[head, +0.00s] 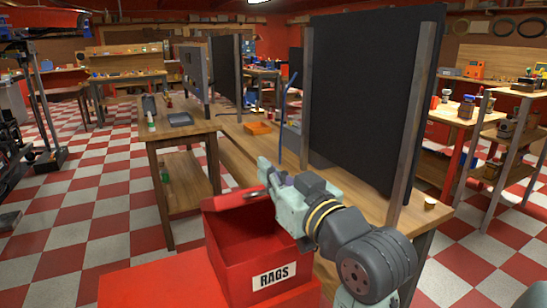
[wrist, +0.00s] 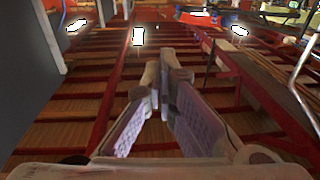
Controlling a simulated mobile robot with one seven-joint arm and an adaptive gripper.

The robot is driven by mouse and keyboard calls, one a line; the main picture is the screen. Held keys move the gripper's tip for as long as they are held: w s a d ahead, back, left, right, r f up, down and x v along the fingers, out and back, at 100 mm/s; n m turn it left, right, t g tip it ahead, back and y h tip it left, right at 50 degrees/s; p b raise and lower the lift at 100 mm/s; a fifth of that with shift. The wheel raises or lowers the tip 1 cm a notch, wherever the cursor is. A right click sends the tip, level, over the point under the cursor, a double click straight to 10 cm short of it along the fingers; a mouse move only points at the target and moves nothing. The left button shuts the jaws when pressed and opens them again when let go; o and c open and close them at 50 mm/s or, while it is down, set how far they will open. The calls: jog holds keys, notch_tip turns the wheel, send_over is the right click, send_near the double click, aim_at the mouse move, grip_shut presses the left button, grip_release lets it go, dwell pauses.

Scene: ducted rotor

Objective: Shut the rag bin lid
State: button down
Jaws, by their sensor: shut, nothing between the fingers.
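The red rag bin (head: 250,257), with a white RAGS label on its front, stands at the lower middle of the head view. Its lid (head: 225,201) is raised at the far side of the opening, and part of the dark inside shows below it. My gripper (head: 266,168) is above the bin at the lid's right end and hides part of the lid. I cannot tell whether they touch. In the wrist view my gripper (wrist: 164,66) is shut and empty, its fingertips together, with the ceiling behind. The bin is not visible there.
A wooden workbench (head: 400,208) with a tall dark panel (head: 375,95) stands behind and right of my gripper. A blue upright rod (head: 281,125) and an orange tray (head: 258,128) are on the bench beyond. Checkered floor on the left is open.

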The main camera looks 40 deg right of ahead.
jog(key=s+d+m+g+h, duration=0.1)
jog(key=s+d, duration=0.3)
jog(key=s, duration=0.1)
jog(key=p, duration=0.4)
send_over(253, 194)
jog(key=s+d, duration=0.2)
jog(key=d, duration=0.3)
jog(key=shift+w+d+f+g, duration=0.3)
jog(key=shift+w+f, duration=0.1)
jog(key=shift+w, duration=0.1)
jog(key=f, duration=0.1)
jog(key=s+f, duration=0.1)
jog(key=f+p, duration=0.1)
jog(key=shift+s+a+f, duration=0.25)
